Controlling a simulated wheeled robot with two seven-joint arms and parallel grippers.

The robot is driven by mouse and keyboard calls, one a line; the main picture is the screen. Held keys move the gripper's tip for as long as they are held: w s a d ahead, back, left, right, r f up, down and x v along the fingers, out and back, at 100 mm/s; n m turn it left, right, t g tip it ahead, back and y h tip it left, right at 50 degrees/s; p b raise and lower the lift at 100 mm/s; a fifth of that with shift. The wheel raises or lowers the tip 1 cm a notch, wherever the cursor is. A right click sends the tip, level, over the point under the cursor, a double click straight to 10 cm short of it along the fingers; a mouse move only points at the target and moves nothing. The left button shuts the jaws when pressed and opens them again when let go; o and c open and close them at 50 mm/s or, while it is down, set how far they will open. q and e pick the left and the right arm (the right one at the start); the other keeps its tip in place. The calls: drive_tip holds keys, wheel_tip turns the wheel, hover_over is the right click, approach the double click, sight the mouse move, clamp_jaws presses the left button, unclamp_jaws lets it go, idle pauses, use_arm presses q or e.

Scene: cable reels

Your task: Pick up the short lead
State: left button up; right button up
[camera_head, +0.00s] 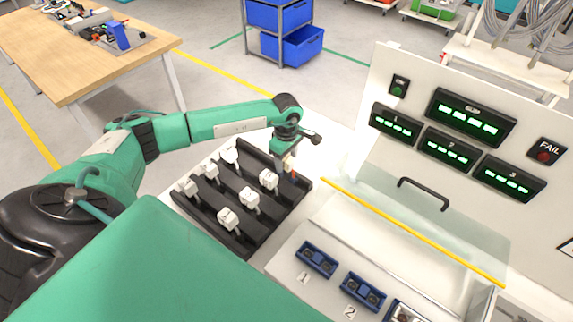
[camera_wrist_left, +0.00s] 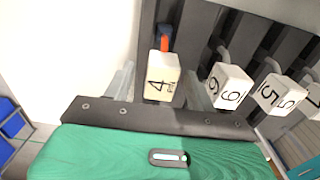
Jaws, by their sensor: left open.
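A black rack (camera_head: 196,206) on the white bench holds several leads with white block ends. My left gripper (camera_head: 290,167) is over the rack's far right corner, pointing down. In the left wrist view, its two pale fingers (camera_wrist_left: 163,85) are open, one on each side of a white block marked 4 (camera_wrist_left: 161,77) with an orange piece behind it. I see gaps beside the block and no clear grip. Blocks marked 6 (camera_wrist_left: 231,86) and 5 (camera_wrist_left: 278,94) stand to its right. I cannot tell from the pictures which lead is the short one.
A white test panel with green displays (camera_head: 471,117) and a clear cover with a yellow edge (camera_head: 410,230) stands right of the rack. Blue sockets (camera_head: 316,259) marked 1 and 2 lie in front. A wooden table (camera_head: 90,55) and blue bins (camera_head: 280,15) are farther back.

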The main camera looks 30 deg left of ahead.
use_arm(q)
drive_tip(key=shift+f, duration=0.1)
drive_tip(key=shift+s, duration=0.1)
drive_tip(key=shift+c, duration=0.5)
drive_tip(key=c, duration=1)
drive_tip(key=shift+r, duration=0.2)
drive_tip(key=shift+r+b, duration=0.25)
drive_tip(key=shift+b, duration=0.05)
wheel_tip(320, 180, up, 19)
drive_tip(key=b, duration=0.6)
drive_tip(key=shift+r+b, duration=0.1)
drive_tip(key=shift+b, duration=0.3)
